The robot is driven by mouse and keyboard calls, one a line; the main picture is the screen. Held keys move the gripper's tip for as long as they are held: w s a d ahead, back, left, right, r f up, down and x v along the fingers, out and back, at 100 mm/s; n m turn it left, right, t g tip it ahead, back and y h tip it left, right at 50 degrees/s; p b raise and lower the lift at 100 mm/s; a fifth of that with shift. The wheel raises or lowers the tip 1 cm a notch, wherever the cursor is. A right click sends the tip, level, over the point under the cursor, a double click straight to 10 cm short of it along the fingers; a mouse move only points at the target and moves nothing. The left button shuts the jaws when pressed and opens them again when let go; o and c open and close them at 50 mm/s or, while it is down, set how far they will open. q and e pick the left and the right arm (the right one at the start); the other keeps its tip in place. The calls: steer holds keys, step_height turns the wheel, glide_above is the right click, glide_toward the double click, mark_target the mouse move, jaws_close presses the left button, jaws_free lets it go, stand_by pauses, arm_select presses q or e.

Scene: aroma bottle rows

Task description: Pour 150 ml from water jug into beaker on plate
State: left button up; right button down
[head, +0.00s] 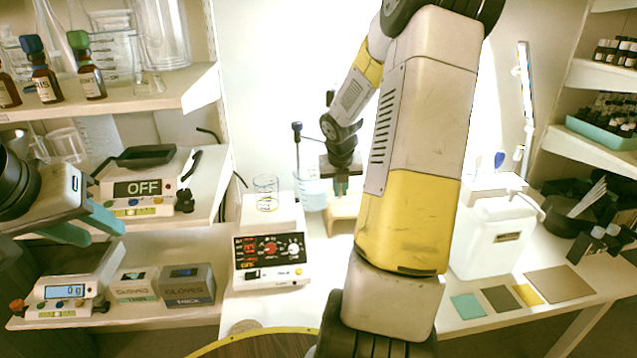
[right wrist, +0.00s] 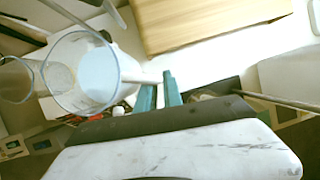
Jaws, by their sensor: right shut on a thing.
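The water jug (head: 313,190) is a clear vessel with pale blue liquid, just right of the hot plate. In the right wrist view the jug (right wrist: 88,72) is seen from above, liquid inside. My right gripper (head: 341,186) is shut on the jug's handle; the fingers also show in the right wrist view (right wrist: 160,92). The clear beaker (head: 265,193) stands upright on the white plate (head: 285,222) of the stirrer, left of the jug. Its rim also shows in the right wrist view (right wrist: 16,82). My left gripper (head: 103,233) is open and empty at the left.
A wooden block (head: 344,214) stands below the right gripper. A thin rod (head: 297,150) rises between beaker and jug. A scale reading OFF (head: 138,190) and another scale (head: 65,293) are left. A white canister (head: 495,238) stands right of my right arm.

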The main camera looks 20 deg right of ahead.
steer(key=shift+w+a+r+n+g+h, duration=0.1)
steer(key=shift+w+a+r+g+h, duration=0.1)
steer(key=shift+a+r+h, duration=0.2)
steer(key=shift+w+a+r+n+g+h, duration=0.1)
steer(key=shift+w+a+r+g+h, duration=0.1)
steer(key=shift+r+h, duration=0.25)
steer(key=shift+w+a+r+n+g+h, duration=0.1)
steer(key=shift+w+a+r+g+h, duration=0.15)
steer(key=shift+r, duration=0.25)
stand_by(1.0)
steer(key=shift+w+a+r+n+g+h, duration=0.1)
steer(key=shift+w+a+r+g+h, duration=0.2)
steer(key=shift+a+r+h, duration=0.3)
steer(key=shift+w+a+r+n+g+h, duration=0.1)
steer(key=shift+w+a+r+g+h, duration=0.2)
steer(key=shift+r, duration=0.45)
steer(key=shift+w+a+r+n+g+h, duration=0.15)
steer(key=shift+w+a+r+h, duration=0.2)
steer(key=shift+a+r, duration=0.3)
stand_by(1.6)
steer(key=shift+w+a+r+g+h, duration=0.25)
steer(key=shift+a+r+h, duration=0.1)
steer(key=shift+r+h, duration=0.25)
steer(key=shift+w+a+r+g+h, duration=0.15)
steer(key=shift+a+r+g+h, duration=0.15)
steer(key=shift+r, duration=0.35)
stand_by(0.8)
